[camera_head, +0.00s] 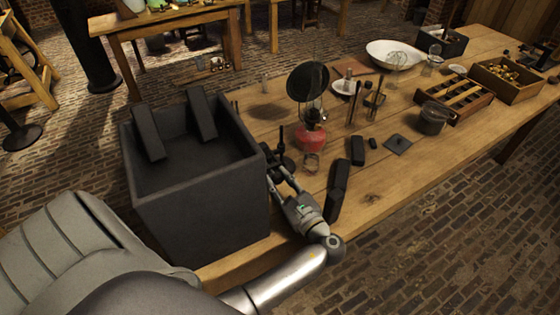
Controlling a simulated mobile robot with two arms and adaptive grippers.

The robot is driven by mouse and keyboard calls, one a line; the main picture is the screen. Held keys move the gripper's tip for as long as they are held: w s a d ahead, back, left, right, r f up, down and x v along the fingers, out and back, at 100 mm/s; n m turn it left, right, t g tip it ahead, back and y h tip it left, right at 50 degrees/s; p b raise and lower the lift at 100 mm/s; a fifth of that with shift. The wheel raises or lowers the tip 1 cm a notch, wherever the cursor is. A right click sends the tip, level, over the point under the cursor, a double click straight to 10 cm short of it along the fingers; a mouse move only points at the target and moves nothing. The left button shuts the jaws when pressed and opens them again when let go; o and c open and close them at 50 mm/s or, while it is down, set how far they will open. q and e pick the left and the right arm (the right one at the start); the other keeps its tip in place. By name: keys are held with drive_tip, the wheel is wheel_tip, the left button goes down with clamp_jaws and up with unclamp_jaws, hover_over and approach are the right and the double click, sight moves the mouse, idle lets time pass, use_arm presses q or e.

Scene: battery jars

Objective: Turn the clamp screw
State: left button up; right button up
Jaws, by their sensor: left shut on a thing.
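My left gripper (274,168) reaches in over the near left part of the wooden table, its fingers pointing away from me, close to the right wall of the big dark box. It is shut on a small dark part at the fingertips, which looks like the clamp screw. The fingers hide most of it. A dark upright clamp-like fitting (281,140) stands just beyond the fingertips. Its details are too small and dark to make out, and I cannot tell how far the screw is turned. My right gripper is not in view.
The big dark open box (195,225) holds two dark slabs. A red-based lamp (311,139) with a black disc stands right of the gripper. Dark blocks (338,190) lie near the front edge. Beyond are a white basin (385,52) and wooden trays (468,112).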

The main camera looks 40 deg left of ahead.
use_arm(q)
drive_tip(key=n+b, duration=0.1)
drive_tip(key=n, duration=0.1)
drive_tip(key=shift+f+n, duration=0.2)
drive_tip(key=shift+n, duration=0.2)
drive_tip(key=shift+r+n+b, duration=0.1)
drive_tip(key=shift+n+b, duration=0.55)
drive_tip(key=shift+n, duration=0.65)
drive_tip(key=o, duration=1)
